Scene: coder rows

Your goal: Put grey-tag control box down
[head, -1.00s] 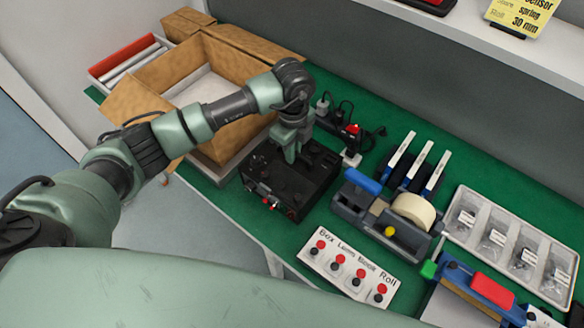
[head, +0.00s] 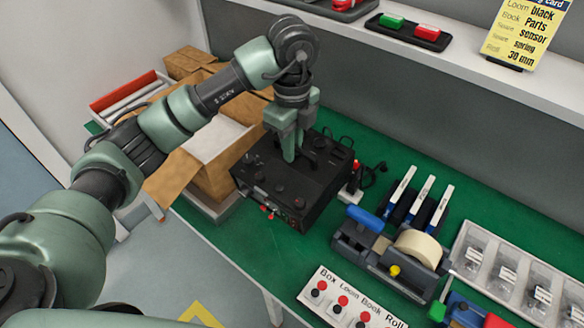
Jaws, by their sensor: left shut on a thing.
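The control box (head: 272,190) is black, with small knobs and red parts on its front side. No grey tag can be made out on it. My left gripper (head: 290,156) points down and is shut on a part of the box's top. The box is over the green mat (head: 240,250), to the right of the open carton. It looks a little raised, but its underside is hidden and I cannot tell the gap. My right gripper is not in view.
The open carton (head: 207,182) stands close on the left. A power strip (head: 352,185) lies behind the box to the right. A tape dispenser (head: 362,246) and a button panel (head: 326,290) stand to the right and front. The mat in front of the box is clear.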

